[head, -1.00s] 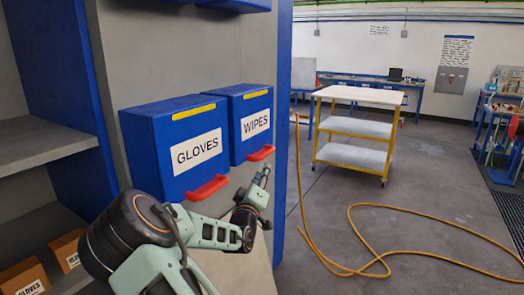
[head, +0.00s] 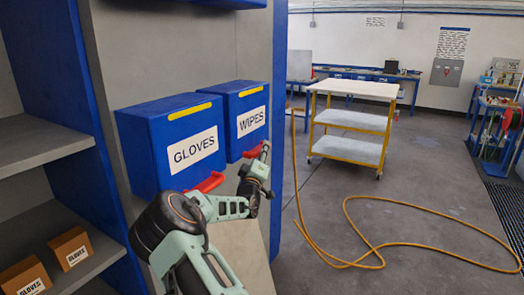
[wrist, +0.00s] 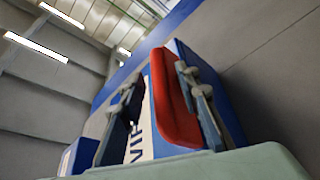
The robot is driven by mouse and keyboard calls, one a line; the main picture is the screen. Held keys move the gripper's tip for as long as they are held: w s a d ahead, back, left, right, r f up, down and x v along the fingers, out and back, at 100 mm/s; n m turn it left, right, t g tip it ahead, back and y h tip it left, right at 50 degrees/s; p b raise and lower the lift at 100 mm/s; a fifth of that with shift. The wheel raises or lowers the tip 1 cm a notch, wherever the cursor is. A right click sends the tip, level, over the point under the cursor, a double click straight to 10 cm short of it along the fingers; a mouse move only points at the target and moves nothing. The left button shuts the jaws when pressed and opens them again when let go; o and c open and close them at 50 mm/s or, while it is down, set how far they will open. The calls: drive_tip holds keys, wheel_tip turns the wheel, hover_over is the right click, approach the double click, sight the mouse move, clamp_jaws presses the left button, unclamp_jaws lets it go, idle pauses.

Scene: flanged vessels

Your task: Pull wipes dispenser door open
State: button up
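The blue wipes dispenser (head: 246,112) hangs on a grey panel and bears a white WIPES label. Its red handle (head: 252,152) is at the lower front edge, partly covered by my gripper (head: 262,156). The door looks shut. In the wrist view, the red handle (wrist: 173,100) lies between the two fingers of my gripper (wrist: 158,80), close beside the right finger. A gap shows between the handle and the left finger, so the gripper is open. I cannot tell whether the right finger touches the handle. Part of the label (wrist: 140,145) shows behind the fingers.
The blue gloves dispenser (head: 172,143) with its red handle (head: 207,182) is just left, close above my arm. Shelves with small cartons (head: 70,247) stand at the left. A yellow cart (head: 350,120) and an orange hose (head: 385,245) are on the open floor at right.

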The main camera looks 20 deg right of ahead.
drive_tip(key=shift+w+d, duration=0.1)
clamp_jaws()
idle(0.4)
drive_tip(key=shift+d, duration=0.1)
